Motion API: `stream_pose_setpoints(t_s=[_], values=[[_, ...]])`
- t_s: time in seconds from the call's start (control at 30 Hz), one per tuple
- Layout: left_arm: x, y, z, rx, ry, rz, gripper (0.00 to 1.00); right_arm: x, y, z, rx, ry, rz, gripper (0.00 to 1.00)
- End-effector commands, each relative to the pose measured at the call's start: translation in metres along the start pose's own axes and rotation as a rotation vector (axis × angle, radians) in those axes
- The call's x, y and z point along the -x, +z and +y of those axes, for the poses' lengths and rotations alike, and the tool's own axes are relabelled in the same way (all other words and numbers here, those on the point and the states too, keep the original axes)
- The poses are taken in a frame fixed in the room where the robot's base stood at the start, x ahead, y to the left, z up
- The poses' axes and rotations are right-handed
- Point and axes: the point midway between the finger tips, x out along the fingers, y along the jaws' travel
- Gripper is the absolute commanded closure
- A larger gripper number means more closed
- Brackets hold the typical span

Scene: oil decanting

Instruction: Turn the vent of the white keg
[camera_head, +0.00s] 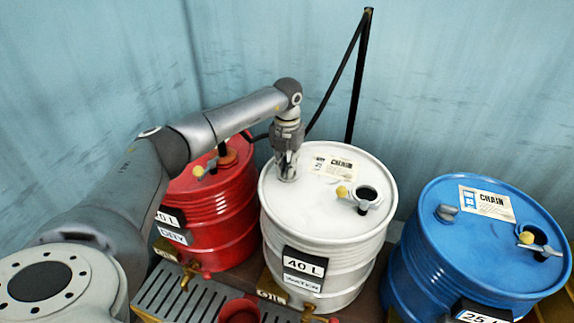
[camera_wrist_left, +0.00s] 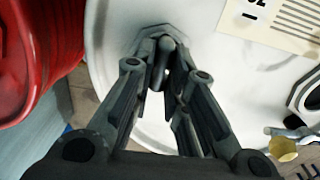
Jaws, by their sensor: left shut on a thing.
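The white keg (camera_head: 318,222) stands in the middle of the head view, with a "40 L" label on its front. Its lid also fills much of the left wrist view (camera_wrist_left: 255,85). The vent (camera_wrist_left: 163,52), a small grey fitting with an upright tab, sits on the lid's left part. In the head view the gripper hides most of the vent. My left gripper (camera_wrist_left: 170,65) points down at the lid, its fingertips shut on the vent's tab. It shows from the side in the head view (camera_head: 287,165). My right gripper is not in view.
A red keg (camera_head: 225,228) stands close on the left and a blue keg (camera_head: 450,262) on the right. The white keg's open spout with a yellow knob (camera_head: 342,191) is on the lid's right. A black pole (camera_head: 359,75) with a hose rises behind. A slotted grate (camera_head: 180,296) lies in front.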

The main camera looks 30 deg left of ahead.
Motion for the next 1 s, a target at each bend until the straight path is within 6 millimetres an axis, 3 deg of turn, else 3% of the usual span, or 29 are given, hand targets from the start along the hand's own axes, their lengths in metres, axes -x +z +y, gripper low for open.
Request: stream_pose_setpoints(t_s=[0.47,1.0], values=[[0.000,0.000,0.001,-0.088,0.000,0.000,1.00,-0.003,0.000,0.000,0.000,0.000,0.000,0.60],[0.000,0.001,0.003,-0.555,0.000,0.000,1.00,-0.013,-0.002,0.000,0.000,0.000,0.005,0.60]])
